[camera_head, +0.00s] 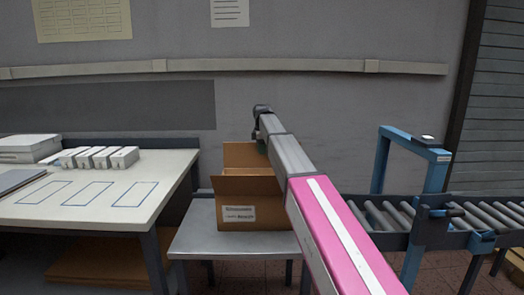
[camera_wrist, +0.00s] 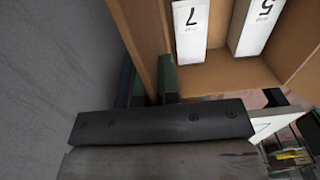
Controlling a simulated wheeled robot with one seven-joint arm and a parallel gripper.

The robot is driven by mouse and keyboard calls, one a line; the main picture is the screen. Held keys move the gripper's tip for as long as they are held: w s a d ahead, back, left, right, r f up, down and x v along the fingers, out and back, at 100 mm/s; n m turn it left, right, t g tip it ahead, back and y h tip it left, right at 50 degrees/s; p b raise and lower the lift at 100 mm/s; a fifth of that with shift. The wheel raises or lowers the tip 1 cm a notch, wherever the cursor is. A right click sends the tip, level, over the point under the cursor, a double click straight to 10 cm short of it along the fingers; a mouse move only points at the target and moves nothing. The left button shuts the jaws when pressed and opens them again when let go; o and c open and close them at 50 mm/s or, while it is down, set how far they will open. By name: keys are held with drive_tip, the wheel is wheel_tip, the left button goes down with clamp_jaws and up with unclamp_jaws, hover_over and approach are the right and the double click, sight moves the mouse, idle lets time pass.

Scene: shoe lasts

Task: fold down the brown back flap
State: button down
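A brown cardboard box (camera_head: 248,215) with a white label stands on a small metal table. Its brown back flap (camera_head: 242,155) stands up at the rear; it also shows in the wrist view (camera_wrist: 143,35). My gripper (camera_head: 262,147) is at the right end of this flap, partly hidden by my arm. In the wrist view the green fingers of my gripper (camera_wrist: 152,88) lie close on either side of the flap, and it looks pinched between them. Inside the box are two white blocks, marked 7 (camera_wrist: 190,28) and 5 (camera_wrist: 255,25).
A white worktable (camera_head: 85,195) with blue outlines and several white blocks (camera_head: 98,158) is at the left. A roller conveyor (camera_head: 490,215) with a blue frame (camera_head: 384,160) is at the right. The metal table (camera_head: 215,240) has bare room left of the box. A grey wall is behind.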

drive_tip(key=s+f+t, duration=0.6)
drive_tip(key=s+t, duration=0.1)
drive_tip(key=s, duration=0.2)
drive_tip(key=shift+s+t, duration=0.3)
drive_tip(key=shift+s, duration=0.1)
idle(0.9)
idle(0.5)
drive_tip(key=c, duration=1.3)
unclamp_jaws()
drive_tip(key=shift+v, duration=5.4)
